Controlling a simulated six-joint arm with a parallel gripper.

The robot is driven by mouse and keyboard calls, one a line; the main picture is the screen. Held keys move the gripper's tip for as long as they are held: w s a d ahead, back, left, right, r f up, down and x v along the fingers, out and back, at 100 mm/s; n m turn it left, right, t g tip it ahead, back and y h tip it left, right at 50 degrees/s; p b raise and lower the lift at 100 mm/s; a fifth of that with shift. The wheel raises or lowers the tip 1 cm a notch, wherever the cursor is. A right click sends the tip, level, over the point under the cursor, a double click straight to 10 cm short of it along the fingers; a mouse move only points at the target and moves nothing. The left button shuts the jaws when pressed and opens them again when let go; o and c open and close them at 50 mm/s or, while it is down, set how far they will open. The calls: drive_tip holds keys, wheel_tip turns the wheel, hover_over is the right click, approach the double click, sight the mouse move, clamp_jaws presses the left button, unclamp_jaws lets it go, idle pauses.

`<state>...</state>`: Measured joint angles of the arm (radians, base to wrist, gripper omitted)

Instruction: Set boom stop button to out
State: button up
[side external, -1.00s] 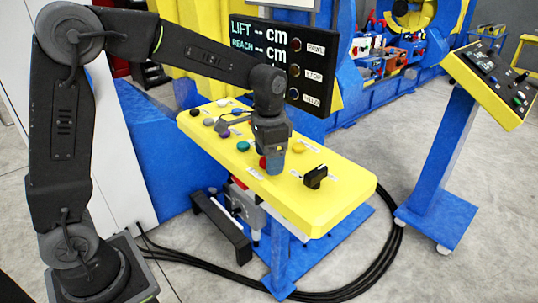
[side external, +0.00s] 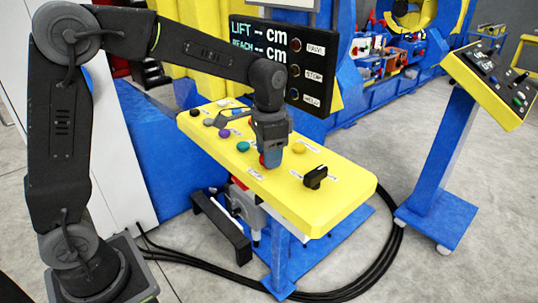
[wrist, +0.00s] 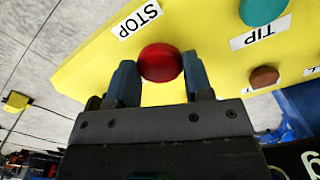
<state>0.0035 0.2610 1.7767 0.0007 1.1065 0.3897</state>
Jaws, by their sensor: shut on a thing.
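The red stop button (wrist: 160,62) is a round cap on the yellow panel, beside a white STOP label (wrist: 137,19). My gripper (wrist: 160,82) has one blue finger on each side of the cap and is shut on it. In the side external view my gripper (side external: 270,158) points down at the panel's near edge and hides most of the button. How far the button stands out cannot be told.
The yellow panel (side external: 335,205) also carries a black rotary knob (side external: 315,177), a yellow button (side external: 298,147), a green button (side external: 243,146) and several others close by. A dark display (side external: 262,45) behind shows dashes for LIFT and REACH. A second console (side external: 490,85) stands at right.

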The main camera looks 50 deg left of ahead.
drive_tip(key=o, duration=1.3)
drive_tip(key=shift+r, duration=0.1)
drive_tip(key=shift+r, duration=0.1)
wheel_tip(320, 180, up, 14)
drive_tip(key=s+f+n+t, duration=0.2)
drive_tip(key=s+f, duration=0.2)
drive_tip(key=s, duration=0.6)
drive_tip(key=s+f+n+t, duration=0.2)
drive_tip(key=s+f+t, duration=0.1)
drive_tip(key=s, duration=0.7)
drive_tip(key=shift+s+f+n+t, duration=0.25)
drive_tip(key=shift+f+n+t, duration=0.05)
drive_tip(key=shift+f, duration=0.35)
